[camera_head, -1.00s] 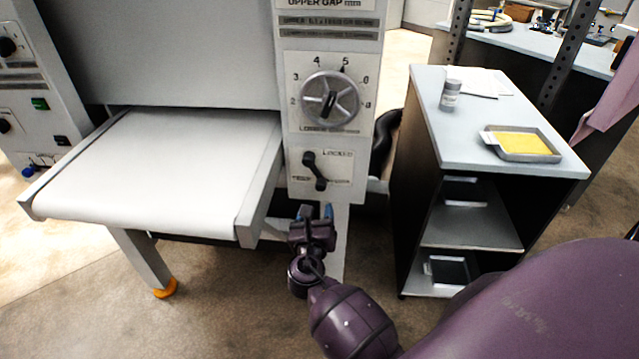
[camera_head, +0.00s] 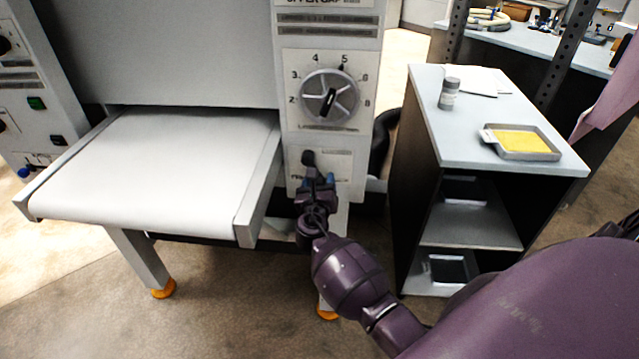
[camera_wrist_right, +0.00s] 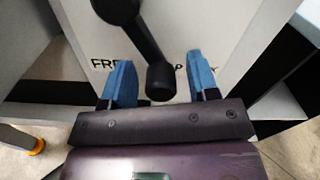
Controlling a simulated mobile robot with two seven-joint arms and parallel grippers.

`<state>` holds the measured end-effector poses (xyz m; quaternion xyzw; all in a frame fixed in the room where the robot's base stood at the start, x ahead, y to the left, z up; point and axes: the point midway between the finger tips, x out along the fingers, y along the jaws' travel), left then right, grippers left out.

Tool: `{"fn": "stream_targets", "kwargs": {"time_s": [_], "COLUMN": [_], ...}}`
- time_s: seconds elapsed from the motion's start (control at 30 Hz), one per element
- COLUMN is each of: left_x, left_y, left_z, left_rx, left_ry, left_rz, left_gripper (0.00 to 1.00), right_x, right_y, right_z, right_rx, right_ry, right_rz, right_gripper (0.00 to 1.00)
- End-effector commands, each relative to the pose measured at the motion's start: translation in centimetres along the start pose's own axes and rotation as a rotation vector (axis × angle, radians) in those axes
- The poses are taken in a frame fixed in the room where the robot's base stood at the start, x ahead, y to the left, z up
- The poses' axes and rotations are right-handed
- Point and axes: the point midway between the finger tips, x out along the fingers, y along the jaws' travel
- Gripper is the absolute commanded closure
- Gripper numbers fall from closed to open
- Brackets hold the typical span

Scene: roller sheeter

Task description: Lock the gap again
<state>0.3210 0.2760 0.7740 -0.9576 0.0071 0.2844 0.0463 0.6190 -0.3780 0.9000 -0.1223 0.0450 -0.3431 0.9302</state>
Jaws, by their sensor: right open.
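The black lock lever (camera_head: 309,160) sits on the lower plate of the sheeter's front panel, below the gap dial (camera_head: 329,97). In the right wrist view the lever (camera_wrist_right: 143,42) slants from its pivot at upper left down to a knob end, beside lettering that begins "FR". My right gripper (camera_head: 318,180) is open in front of the plate. In the right wrist view its blue fingertips (camera_wrist_right: 160,80) stand on either side of the lever's knob end, apart from it. In the head view the gripper hides the lever's lower end. My left gripper is not in view.
The white conveyor table (camera_head: 150,165) extends left of the panel. A dark cabinet with a grey top (camera_head: 470,125) stands to the right, bearing a small jar (camera_head: 449,94) and a tray (camera_head: 520,144) with yellow contents. Floor shows between and in front.

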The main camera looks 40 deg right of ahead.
Motion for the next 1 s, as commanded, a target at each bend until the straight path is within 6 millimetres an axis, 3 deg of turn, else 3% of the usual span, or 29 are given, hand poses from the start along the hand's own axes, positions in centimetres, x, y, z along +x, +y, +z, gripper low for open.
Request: {"fn": "stream_targets", "kwargs": {"time_s": [0.2,0.57,1.0], "left_x": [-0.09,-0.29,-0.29], "left_y": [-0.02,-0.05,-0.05], "left_z": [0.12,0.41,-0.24], "left_rx": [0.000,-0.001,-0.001], "left_ry": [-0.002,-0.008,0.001], "left_rz": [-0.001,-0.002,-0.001], "left_gripper": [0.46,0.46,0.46], "right_x": [0.01,-0.01,0.62], "right_y": [-0.02,-0.03,-0.36], "right_z": [-0.01,-0.02,0.06], "right_rx": [0.000,0.000,-0.022], "right_ry": [0.000,0.000,0.000], "right_rz": [0.000,0.000,-0.002], "right_gripper": [0.47,1.00,1.00]}}
